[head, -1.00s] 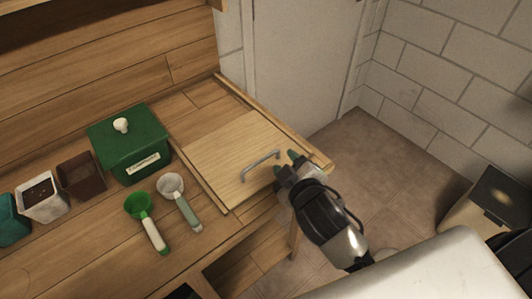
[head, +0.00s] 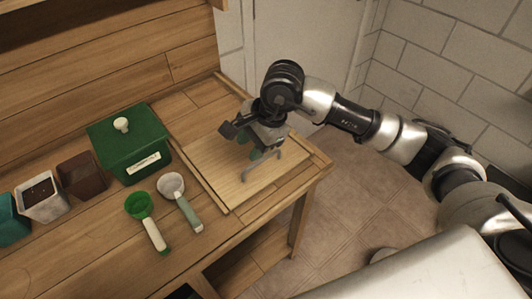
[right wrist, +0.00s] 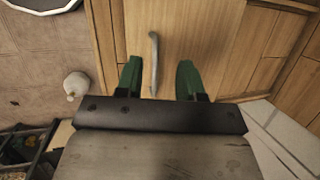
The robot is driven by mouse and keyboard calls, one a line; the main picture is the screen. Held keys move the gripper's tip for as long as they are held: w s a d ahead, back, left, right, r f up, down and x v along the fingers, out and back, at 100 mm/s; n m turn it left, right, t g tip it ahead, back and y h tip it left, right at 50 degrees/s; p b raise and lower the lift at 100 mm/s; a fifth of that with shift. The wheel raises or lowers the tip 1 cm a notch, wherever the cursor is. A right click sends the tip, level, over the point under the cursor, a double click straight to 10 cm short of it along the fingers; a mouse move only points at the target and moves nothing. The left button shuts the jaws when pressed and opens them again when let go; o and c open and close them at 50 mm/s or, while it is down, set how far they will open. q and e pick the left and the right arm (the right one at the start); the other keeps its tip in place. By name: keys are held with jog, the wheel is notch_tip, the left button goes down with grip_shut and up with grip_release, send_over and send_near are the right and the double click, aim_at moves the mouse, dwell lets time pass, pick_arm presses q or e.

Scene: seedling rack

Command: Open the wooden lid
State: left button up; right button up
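The wooden lid (head: 212,178) is a pale square panel lying flat and closed in the bench top, with wooden strips along its sides. Its grey bar handle (head: 262,172) is near the right side of the lid, partly hidden by my right gripper (head: 258,152). The gripper hangs over the lid, close above the handle. In the right wrist view, the gripper's green fingertips (right wrist: 159,80) are apart, with the handle (right wrist: 154,62) showing in the gap between them, nearer the left finger. I cannot tell whether they touch it. My left gripper is out of view.
Left of the lid stand a green lidded box (head: 130,150), a green scoop (head: 146,220), a grey-handled scoop (head: 180,200), a brown pot (head: 82,176) and a white pot of soil (head: 43,198). A white brick wall (head: 450,60) is at the right.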

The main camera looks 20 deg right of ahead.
aim_at(265, 157)
jog(key=w+d+h, duration=0.2)
jog(key=d+h, duration=0.1)
jog(key=d, duration=0.2)
jog(key=f, duration=0.3)
jog(key=w+f+p, duration=0.1)
jog(key=f, duration=0.2)
jog(key=f+p, duration=0.1)
jog(key=f, duration=0.2)
jog(key=shift+w+a+f, duration=0.2)
jog(key=shift+w+f, duration=0.15)
grip_shut()
